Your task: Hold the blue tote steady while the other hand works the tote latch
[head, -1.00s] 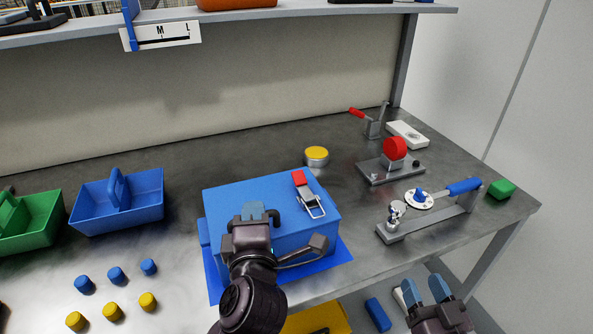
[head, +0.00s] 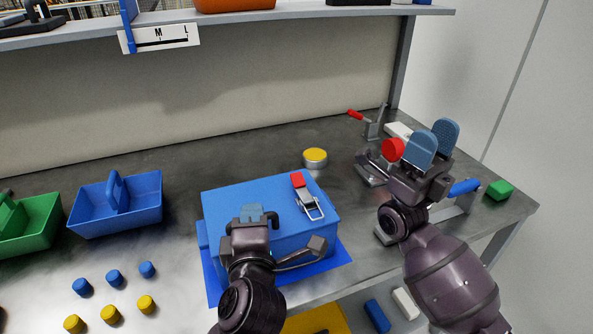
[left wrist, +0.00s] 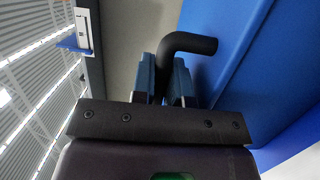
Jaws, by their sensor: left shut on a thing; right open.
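The blue tote (head: 250,195) stands on a blue mat (head: 338,259) at the front of the table. The tote latch (head: 307,198), with a red tab and a metal wire loop, is on the right part of its top. My left gripper (head: 257,213) is at the tote's front side, shut on a black bent handle of the tote; the handle (left wrist: 190,43) shows between the fingers in the left wrist view. My right gripper (head: 433,143) is open and empty, raised over the fixtures to the right of the tote, apart from the latch.
A yellow-topped metal cylinder (head: 315,158) stands behind the tote. A red-knobbed fixture (head: 391,150), a red-handled clamp (head: 361,117) and a green block (head: 499,190) are at right. A blue caddy (head: 118,205) and several blue and yellow pegs are at left.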

